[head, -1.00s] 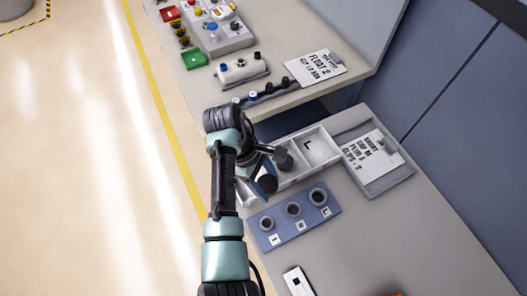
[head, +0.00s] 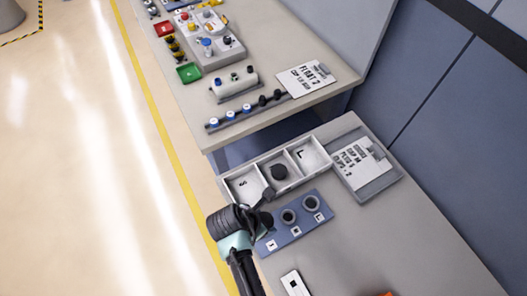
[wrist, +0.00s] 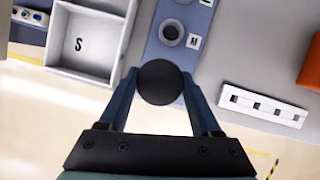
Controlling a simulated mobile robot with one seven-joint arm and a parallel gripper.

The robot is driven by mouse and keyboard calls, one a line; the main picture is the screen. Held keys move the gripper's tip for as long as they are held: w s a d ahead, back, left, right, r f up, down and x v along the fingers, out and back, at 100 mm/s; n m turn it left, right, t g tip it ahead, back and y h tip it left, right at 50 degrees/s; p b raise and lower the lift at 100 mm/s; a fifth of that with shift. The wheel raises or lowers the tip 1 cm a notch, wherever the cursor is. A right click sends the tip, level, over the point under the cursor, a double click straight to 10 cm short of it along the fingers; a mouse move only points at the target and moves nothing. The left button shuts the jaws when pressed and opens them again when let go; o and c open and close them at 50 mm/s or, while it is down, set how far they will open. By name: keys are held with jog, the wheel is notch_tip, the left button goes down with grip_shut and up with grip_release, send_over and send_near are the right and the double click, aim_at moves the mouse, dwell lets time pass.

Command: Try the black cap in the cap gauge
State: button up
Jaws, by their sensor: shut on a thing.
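The black cap (wrist: 160,82) is held between the fingertips of my gripper (wrist: 158,90) in the wrist view. It looks round from behind and hides what lies under it. The cap gauge is a blue plate (head: 307,228) with ring-shaped posts and letter labels. Its ring marked M (wrist: 171,32) shows just beyond the cap in the wrist view. In the head view my gripper (head: 266,218) is over the gauge's near-left end and covers the ring there. The other two rings are in plain sight. I cannot tell whether the cap touches the gauge.
A white tray (head: 228,186) stands behind the gauge. Its S compartment (wrist: 85,43) is empty; a dark round thing (head: 280,172) shows in the middle one. A clipboard (head: 368,170) lies right. A white strip (wrist: 263,105) and an orange thing (wrist: 312,60) lie nearby.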

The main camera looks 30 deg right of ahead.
jog(key=shift+a+r+p, duration=0.1)
jog(key=shift+r+p, duration=0.05)
jog(key=shift+p, duration=0.25)
jog(key=shift+f+b, duration=1.9)
jog(key=shift+f, duration=0.9)
jog(key=shift+p, duration=0.55)
jog(key=shift+f+b, duration=0.35)
jog(key=shift+f, duration=0.2)
jog(key=o, duration=1.4)
jog(key=shift+r, duration=0.15)
jog(key=v, duration=1.2)
jog(key=shift+a+r+b, duration=0.25)
jog(key=shift+b, duration=0.05)
